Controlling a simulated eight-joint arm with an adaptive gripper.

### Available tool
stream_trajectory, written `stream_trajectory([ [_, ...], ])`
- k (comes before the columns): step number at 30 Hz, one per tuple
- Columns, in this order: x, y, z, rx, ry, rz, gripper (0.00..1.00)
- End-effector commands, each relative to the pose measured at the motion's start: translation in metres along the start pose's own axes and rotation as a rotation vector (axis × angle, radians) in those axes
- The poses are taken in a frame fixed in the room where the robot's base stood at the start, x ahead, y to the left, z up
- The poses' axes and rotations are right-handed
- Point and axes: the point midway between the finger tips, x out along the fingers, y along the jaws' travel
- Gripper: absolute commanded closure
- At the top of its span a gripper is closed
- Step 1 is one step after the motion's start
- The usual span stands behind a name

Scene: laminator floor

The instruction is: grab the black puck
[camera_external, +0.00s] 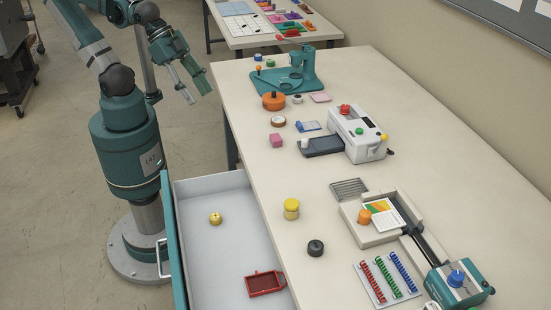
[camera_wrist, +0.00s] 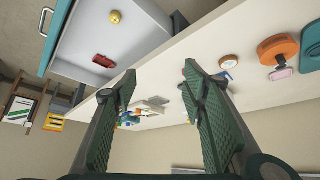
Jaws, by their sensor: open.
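The black puck (camera_external: 315,247) is a small dark round piece lying on the table near its drawer side, in front of a yellow round container (camera_external: 291,208). I cannot make the puck out in the wrist view. My gripper (camera_external: 201,97) is open and empty. It is raised beside the far left end of the table, well away from the puck. In the wrist view, the two green ribbed fingers (camera_wrist: 160,68) stand wide apart with nothing held between them.
An open drawer (camera_external: 232,184) juts out left of the table, holding a yellow knob and a red tray (camera_external: 265,283). Right of the puck are a teal-ended machine (camera_external: 460,285) and coloured coils (camera_external: 387,278). A white machine (camera_external: 357,132) stands farther back. The right table strip is clear.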

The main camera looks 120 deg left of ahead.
Motion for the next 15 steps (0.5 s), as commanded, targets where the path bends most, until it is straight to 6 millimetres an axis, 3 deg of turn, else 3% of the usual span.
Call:
stream_trajectory([
  [8, -0.004, 0.004, -0.025, -0.053, -0.019, 0.007, 0.58],
  [15, -0.006, 0.012, -0.066, -0.152, -0.055, 0.017, 0.58],
])
